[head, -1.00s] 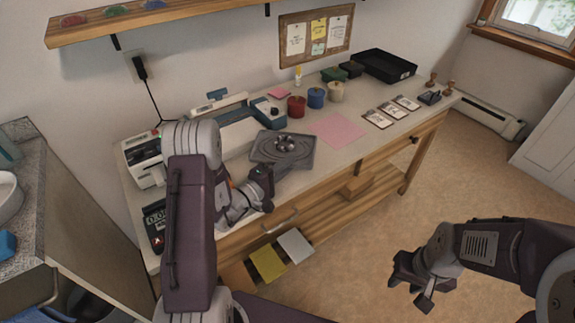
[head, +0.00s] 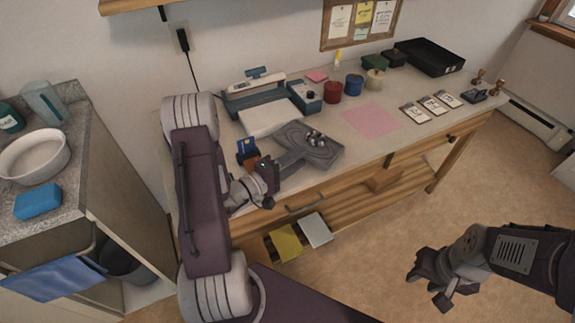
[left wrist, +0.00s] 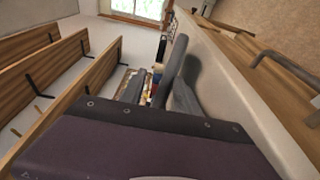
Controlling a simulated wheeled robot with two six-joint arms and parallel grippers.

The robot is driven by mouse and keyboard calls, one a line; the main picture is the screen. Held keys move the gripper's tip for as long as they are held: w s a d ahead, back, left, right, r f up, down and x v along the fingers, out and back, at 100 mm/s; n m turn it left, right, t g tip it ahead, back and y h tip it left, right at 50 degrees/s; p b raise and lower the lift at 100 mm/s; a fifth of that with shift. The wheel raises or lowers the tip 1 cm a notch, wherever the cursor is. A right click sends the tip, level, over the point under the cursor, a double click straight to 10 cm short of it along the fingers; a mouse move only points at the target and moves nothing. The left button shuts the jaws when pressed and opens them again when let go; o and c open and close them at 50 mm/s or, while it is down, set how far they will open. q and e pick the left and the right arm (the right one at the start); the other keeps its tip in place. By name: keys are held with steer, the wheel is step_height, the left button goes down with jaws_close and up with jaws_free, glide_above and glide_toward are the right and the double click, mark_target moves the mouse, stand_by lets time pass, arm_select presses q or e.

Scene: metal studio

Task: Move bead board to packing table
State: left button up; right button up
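The bead board (head: 318,149), a dark grey tray with curved grooves and a small cluster of round metallic pieces, is over the front left of the long wooden table (head: 345,168). My left gripper (head: 273,176) is at the board's near left end and appears shut on its edge; the finger contact is partly hidden. In the left wrist view a dark grey slab (left wrist: 180,78), likely the board, stands out beyond my purple arm casing. My right gripper (head: 428,284) is open and empty above the floor. Which surface is the packing table is not marked.
A grey counter with a white basin (head: 35,155) stands left. Floor at right is clear.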

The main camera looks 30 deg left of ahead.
arm_select(q)
steer(key=shift+v, duration=1.95)
steer(key=s+d+m+g+h, duration=0.6)
steer(key=s+d+g, duration=0.5)
steer(key=d, duration=0.4)
steer(key=s+d+f+m+g+y, duration=0.1)
steer(key=s+f+m+g+y, duration=0.25)
steer(key=s+g, duration=0.35)
steer(key=a+f+m+y, duration=0.2)
steer(key=a+f+y, duration=0.2)
steer(key=a+y, duration=0.4)
steer(key=w+a+r+m+t+y, duration=0.1)
steer(key=w+a+t+y, duration=0.1)
steer(key=w, duration=0.3)
steer(key=shift+w+a+r+t, duration=0.15)
steer(key=shift+a+r+t, duration=0.1)
steer(key=shift+r+t, duration=0.2)
